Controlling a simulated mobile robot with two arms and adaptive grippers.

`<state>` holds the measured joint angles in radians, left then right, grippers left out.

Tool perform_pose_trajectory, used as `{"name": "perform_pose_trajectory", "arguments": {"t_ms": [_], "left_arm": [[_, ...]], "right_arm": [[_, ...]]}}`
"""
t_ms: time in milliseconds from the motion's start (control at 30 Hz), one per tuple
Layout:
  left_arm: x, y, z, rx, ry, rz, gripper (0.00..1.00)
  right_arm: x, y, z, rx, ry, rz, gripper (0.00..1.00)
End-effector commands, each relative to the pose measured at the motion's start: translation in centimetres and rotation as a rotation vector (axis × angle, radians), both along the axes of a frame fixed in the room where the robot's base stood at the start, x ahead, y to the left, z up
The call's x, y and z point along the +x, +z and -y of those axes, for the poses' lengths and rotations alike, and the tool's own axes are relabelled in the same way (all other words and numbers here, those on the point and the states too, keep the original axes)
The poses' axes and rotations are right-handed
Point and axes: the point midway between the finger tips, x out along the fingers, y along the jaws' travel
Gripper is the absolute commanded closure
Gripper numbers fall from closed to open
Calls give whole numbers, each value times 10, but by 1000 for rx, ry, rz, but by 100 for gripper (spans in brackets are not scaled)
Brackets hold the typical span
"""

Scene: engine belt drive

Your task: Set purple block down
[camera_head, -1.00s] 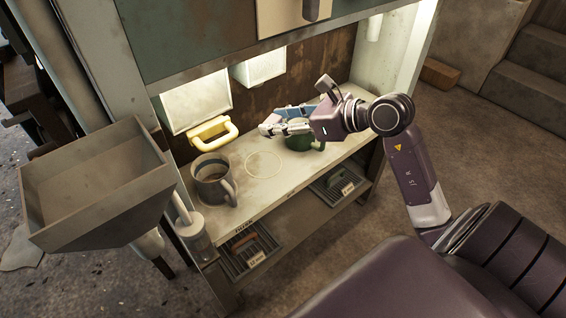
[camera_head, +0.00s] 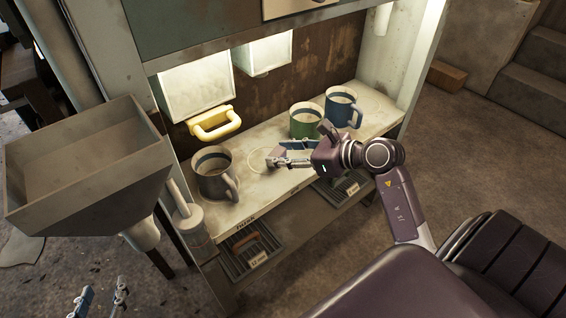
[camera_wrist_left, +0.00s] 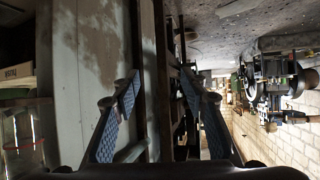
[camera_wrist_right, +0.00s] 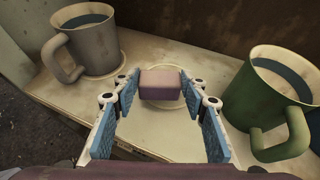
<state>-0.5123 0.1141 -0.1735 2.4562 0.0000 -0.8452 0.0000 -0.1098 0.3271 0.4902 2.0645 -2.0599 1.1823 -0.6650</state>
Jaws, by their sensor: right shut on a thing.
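The purple block (camera_wrist_right: 160,84) sits between the fingertips of my right gripper (camera_wrist_right: 157,90) in the right wrist view, over the pale ring mark (camera_wrist_right: 185,100) on the shelf. I cannot tell whether it touches the shelf. In the head view my right gripper (camera_head: 282,155) reaches in from the right, low over the shelf near the ring mark (camera_head: 257,163), with the block largely hidden by the fingers. My left gripper (camera_head: 98,302) is at the bottom left of the head view, away from the shelf. Its fingers stand apart and empty in the left wrist view (camera_wrist_left: 160,92).
A grey mug (camera_head: 215,174) stands left of the ring; a green mug (camera_head: 305,120) and a blue mug (camera_head: 341,106) stand to its right. A yellow handle (camera_head: 214,123) is behind. A metal hopper (camera_head: 85,180) stands left of the shelf (camera_head: 262,193).

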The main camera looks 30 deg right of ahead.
Motion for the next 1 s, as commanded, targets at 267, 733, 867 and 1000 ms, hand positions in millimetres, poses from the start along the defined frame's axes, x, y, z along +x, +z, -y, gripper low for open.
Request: {"name": "perform_pose_trajectory", "arguments": {"t_ms": [267,733,867,1000], "left_arm": [[22,40,11,-48,-13,202,60],[26,51,13,-59,-16,247,60],[27,54,14,-62,-17,262,60],[28,58,14,-65,-17,275,60]], "right_arm": [[0,-28,0,2,-1,-1,85],[0,-32,0,0,0,0,85],[0,-33,0,0,0,0,85],[0,-34,0,0,0,-1,51]]}}
